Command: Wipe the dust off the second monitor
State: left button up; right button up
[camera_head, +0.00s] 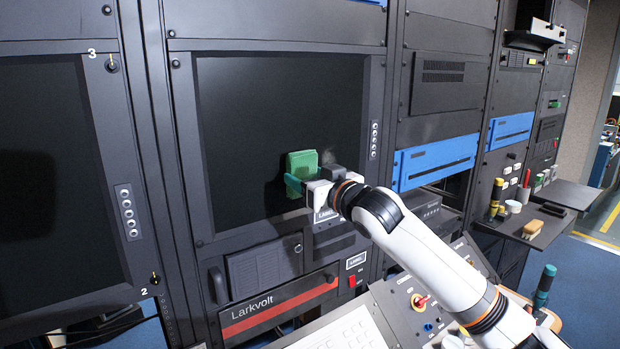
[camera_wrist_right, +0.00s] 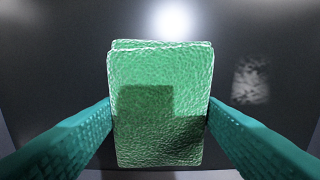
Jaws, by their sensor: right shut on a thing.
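The monitor (camera_head: 250,110) in the middle of the head view has a dark screen in a black frame. A faint grey dust patch (camera_head: 328,156) shows on its lower right part; in the right wrist view the patch (camera_wrist_right: 251,80) lies to the right of the cloth. My right gripper (camera_head: 304,183) is shut on a folded green cloth (camera_head: 301,163), which is held upright in front of the screen. The cloth fills the middle of the right wrist view (camera_wrist_right: 160,105) between the teal fingers. Whether it touches the glass I cannot tell. My left gripper is not in view.
Another dark monitor (camera_head: 45,190) stands at the left. Below the middle monitor is a Larkvolt panel (camera_head: 275,305) with a red stripe. A sloped control desk (camera_head: 425,300) with knobs juts out below my right arm. A side shelf (camera_head: 525,225) at the right holds bottles and a sponge or brush.

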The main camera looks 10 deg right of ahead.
jog(key=shift+p+x, duration=0.4)
jog(key=shift+x, duration=0.45)
